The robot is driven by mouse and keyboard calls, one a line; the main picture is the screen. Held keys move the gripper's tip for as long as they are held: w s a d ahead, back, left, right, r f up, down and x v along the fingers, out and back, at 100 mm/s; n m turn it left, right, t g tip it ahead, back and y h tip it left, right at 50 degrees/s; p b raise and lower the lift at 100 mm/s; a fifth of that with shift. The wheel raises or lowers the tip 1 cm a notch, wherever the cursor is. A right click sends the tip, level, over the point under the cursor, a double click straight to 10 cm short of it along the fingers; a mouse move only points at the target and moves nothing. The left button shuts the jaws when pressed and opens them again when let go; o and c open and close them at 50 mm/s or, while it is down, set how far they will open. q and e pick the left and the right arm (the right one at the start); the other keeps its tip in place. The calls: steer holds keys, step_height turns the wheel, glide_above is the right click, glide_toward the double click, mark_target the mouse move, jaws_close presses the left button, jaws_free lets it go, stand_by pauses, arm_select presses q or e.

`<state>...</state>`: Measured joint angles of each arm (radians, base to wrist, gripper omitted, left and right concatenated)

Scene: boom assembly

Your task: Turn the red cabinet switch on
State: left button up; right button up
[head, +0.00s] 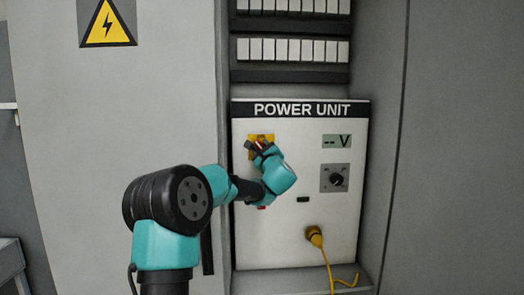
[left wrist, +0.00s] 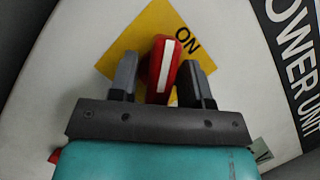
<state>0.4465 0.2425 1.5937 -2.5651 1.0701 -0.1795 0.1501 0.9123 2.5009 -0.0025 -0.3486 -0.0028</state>
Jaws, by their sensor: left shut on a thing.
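The red cabinet switch (left wrist: 163,62) has a white stripe along its handle and sits on a yellow plate (left wrist: 148,24) marked ON. In the left wrist view the handle stands between the two dark fingers of my left gripper (left wrist: 160,76), which is shut on it. The stripe runs nearly straight up that picture, with the ON lettering just right of its top end. In the head view my left gripper (head: 262,150) covers most of the switch, and only part of the yellow plate (head: 254,139) shows. My right gripper is not in view.
The white POWER UNIT panel (head: 285,235) carries a display (head: 337,141) reading "-- V", a black knob (head: 337,179) and a yellow plug (head: 314,236) with a hanging cable. Rows of white breakers (head: 292,50) are above. A grey door (head: 90,120) with a warning sign stands left.

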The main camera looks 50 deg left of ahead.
arm_select(q)
steer(key=m+t, duration=0.2)
steer(key=m, duration=0.2)
steer(key=m+t+h, duration=0.1)
steer(key=m+t, duration=0.1)
steer(key=m, duration=0.2)
steer(key=shift+m, duration=0.3)
steer(key=o, duration=0.5)
steer(key=shift+o, duration=0.2)
steer(key=v, duration=1.7)
steer(key=shift+s+d, duration=0.15)
steer(key=shift+s, duration=0.1)
